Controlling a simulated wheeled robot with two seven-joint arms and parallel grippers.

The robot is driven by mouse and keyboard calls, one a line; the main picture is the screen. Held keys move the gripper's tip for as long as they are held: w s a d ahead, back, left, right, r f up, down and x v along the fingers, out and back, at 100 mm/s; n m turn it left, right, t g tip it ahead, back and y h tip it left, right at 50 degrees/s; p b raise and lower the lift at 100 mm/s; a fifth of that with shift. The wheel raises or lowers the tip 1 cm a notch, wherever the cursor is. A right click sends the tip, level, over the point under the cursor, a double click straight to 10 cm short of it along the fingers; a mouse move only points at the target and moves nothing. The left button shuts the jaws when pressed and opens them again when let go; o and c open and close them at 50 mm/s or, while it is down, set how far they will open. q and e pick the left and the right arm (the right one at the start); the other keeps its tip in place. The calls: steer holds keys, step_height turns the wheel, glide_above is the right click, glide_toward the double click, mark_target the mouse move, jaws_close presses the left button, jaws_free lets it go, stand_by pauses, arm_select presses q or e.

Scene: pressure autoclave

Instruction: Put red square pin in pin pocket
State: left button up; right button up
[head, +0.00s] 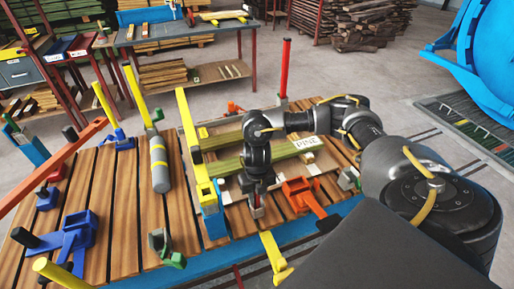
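My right gripper (257,207) points down from my black arm at the front of the slatted wooden deck, just right of the yellow post with the blue base. A small red piece (258,212) shows at its fingertips and may be the red square pin. It is too small and too covered to tell whether the fingers grip it or only stand around it. I cannot make out the pin pocket with certainty; the area under the gripper is partly hidden by it. My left gripper is not in view.
The yellow post (188,135) stands close left of the gripper, and an orange bracket (303,196) close right. Timber marked "PINE" (290,147) lies behind. A grey cylinder (159,163), blue clamps (75,240) and an orange-red bar (52,168) are farther left. A red post (285,68) stands behind.

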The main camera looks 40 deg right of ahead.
steer(key=shift+o, duration=0.7)
steer(key=shift+r, duration=0.1)
step_height(320, 180, up, 12)
steer(key=shift+r+p, duration=0.15)
steer(key=shift+p, duration=0.9)
